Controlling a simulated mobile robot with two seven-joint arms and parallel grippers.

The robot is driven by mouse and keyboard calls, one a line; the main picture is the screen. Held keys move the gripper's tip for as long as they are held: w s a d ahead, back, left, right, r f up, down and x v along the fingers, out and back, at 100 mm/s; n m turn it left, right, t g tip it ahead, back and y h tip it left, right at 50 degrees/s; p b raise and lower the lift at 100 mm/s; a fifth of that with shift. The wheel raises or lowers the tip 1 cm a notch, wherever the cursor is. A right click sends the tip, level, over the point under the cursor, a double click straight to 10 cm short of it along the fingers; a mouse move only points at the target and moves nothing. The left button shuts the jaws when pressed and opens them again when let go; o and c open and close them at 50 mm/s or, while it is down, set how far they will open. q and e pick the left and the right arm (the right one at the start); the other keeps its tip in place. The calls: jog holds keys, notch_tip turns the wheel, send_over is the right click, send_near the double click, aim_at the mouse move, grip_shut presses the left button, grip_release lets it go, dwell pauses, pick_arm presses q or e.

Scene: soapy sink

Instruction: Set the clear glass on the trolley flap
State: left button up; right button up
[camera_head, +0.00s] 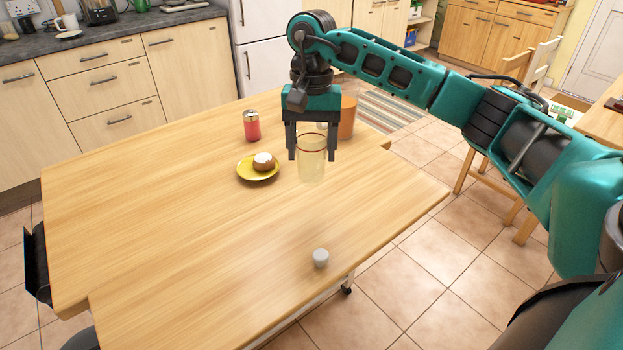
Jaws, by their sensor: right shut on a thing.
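My right gripper (312,157) points down with its two dark fingers on either side of the clear glass (312,170), shut on it. The glass is upright and see-through, with a reddish-brown rim. I cannot tell whether its base touches the wood or hangs just above it. Below is the pale wooden trolley top (180,225), with a step in its outline at the left and right. The near, narrower part (220,290) looks like the flap, but I see no clear hinge. My left gripper is not in view.
A small grey-white cup-like object (321,258) stands near the front right edge. The near left wood is clear.

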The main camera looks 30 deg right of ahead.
aim_at(311, 179)
notch_tip(311, 179, down, 8)
jog(key=shift+r, duration=0.2)
jog(key=shift+f, duration=0.1)
jog(key=o, duration=1.2)
jog(key=shift+r, duration=0.35)
notch_tip(311, 179, up, 12)
jog(key=w, duration=0.1)
jog(key=shift+d+f, duration=0.25)
jog(key=shift+d, duration=0.15)
